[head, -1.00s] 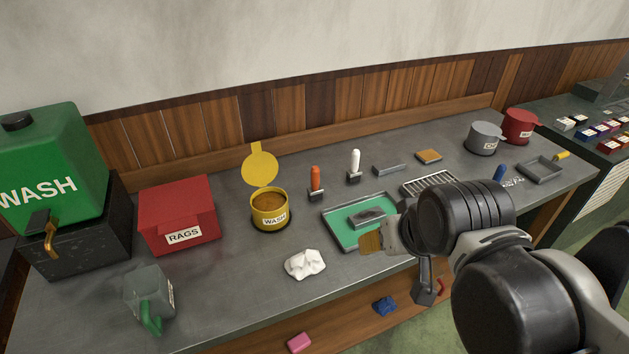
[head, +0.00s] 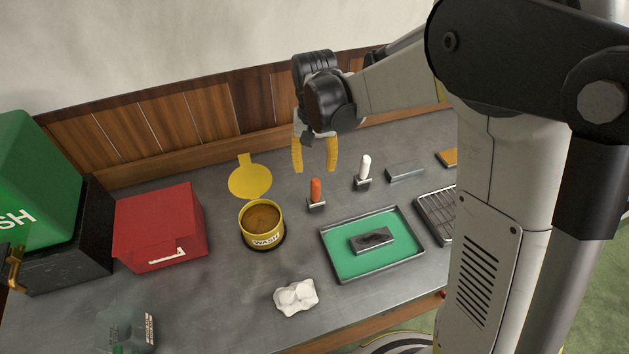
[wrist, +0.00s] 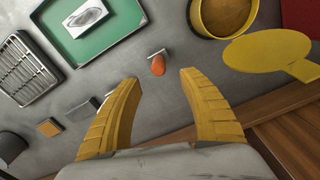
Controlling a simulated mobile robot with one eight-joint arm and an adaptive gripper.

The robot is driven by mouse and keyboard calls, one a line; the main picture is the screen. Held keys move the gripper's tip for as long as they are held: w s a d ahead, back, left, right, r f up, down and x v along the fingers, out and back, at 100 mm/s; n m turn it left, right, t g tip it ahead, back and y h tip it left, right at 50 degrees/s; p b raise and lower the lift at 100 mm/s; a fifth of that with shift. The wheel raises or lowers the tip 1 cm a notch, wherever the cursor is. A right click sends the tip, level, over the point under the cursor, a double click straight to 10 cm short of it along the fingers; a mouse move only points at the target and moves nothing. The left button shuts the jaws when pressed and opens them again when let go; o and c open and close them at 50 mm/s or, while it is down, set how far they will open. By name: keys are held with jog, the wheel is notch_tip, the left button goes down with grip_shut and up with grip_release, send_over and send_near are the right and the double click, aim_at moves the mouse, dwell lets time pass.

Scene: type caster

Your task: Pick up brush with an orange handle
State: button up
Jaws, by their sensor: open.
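The brush with an orange handle (head: 316,190) stands upright on the grey bench, its dark head at the bottom. In the wrist view its orange handle (wrist: 158,65) shows nearly end-on, just beyond and between the fingertips. My gripper (head: 315,168) is open and empty, its yellow fingers pointing down above the handle. In the wrist view my gripper (wrist: 159,76) has its two fingers spread wide apart. They look apart from the brush.
A white-handled brush (head: 364,170) stands close to the right. The yellow wash tin (head: 263,240) with open lid (head: 250,182) is to the left. A green-bottomed tray (head: 345,270) lies in front. The wood-panelled wall (head: 200,126) is behind.

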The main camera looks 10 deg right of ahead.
aim_at(316, 180)
notch_tip(316, 180, down, 3)
jog(key=shift+s+f+b, duration=0.1)
jog(key=shift+s+b, duration=0.05)
jog(key=shift+b, duration=0.2)
jog(key=f+b, duration=0.1)
jog(key=f, duration=0.2)
jog(key=f+b, duration=0.1)
jog(key=f, duration=0.2)
jog(key=shift+w+d, duration=0.15)
jog(key=shift+w, duration=0.05)
jog(key=shift+r, duration=0.1)
grip_shut()
